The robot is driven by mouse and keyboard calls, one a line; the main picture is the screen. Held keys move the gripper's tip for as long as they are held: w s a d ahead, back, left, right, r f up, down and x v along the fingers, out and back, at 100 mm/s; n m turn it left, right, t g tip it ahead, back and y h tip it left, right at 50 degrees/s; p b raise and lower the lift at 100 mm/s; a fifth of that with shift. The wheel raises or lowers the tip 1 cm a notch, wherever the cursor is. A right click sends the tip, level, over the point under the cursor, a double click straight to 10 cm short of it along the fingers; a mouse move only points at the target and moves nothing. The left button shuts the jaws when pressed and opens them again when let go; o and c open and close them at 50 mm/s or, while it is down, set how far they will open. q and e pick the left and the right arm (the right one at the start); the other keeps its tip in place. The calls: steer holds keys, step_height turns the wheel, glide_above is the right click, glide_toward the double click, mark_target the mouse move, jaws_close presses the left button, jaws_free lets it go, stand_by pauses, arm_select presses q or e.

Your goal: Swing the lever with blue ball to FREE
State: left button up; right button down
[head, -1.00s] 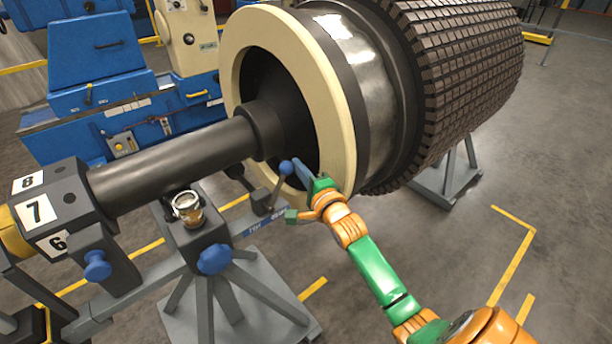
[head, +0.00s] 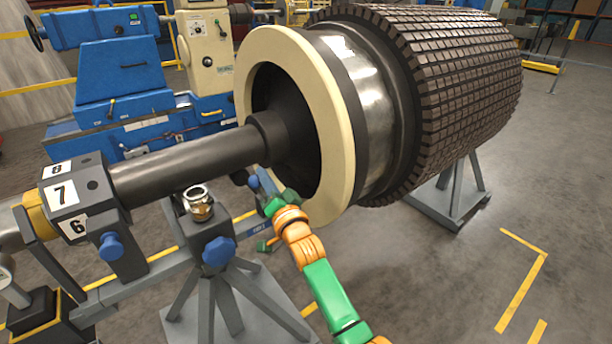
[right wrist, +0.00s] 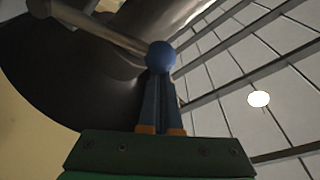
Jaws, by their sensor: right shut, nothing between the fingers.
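The lever's blue ball (head: 253,182) shows just in front of the cream ring's lower left side. In the head view my right gripper (head: 268,195) is beside it, on its right, and hides most of the lever's rod. In the right wrist view the blue ball (right wrist: 160,56) is at the tips of my shut right gripper (right wrist: 162,75), seemingly against them and not between them. The lever's grey rod (right wrist: 100,25) runs to the upper left there. A small blue label (head: 258,229) is on the stand's rail; its text is too small to read. My left gripper is out of view.
The large rotor with its cream ring (head: 338,110) and dark shaft (head: 190,165) fills the middle. Blue knobs (head: 218,251) and a brass-coloured fitting (head: 199,205) are on the stand left of my arm. Open floor (head: 420,270) lies to the right.

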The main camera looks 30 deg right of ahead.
mark_target(250, 183)
steer(key=shift+s+a+f+n+y+b, duration=0.1)
steer(key=shift+a+f+n+y+b, duration=0.2)
steer(key=shift+a+n, duration=0.6)
steer(key=shift+s+a+f+n+y+b, duration=0.15)
steer(key=shift+a+f+n+y, duration=0.1)
steer(key=shift+a+n, duration=0.6)
steer(key=shift+w+d, duration=0.1)
steer(key=shift+f, duration=0.1)
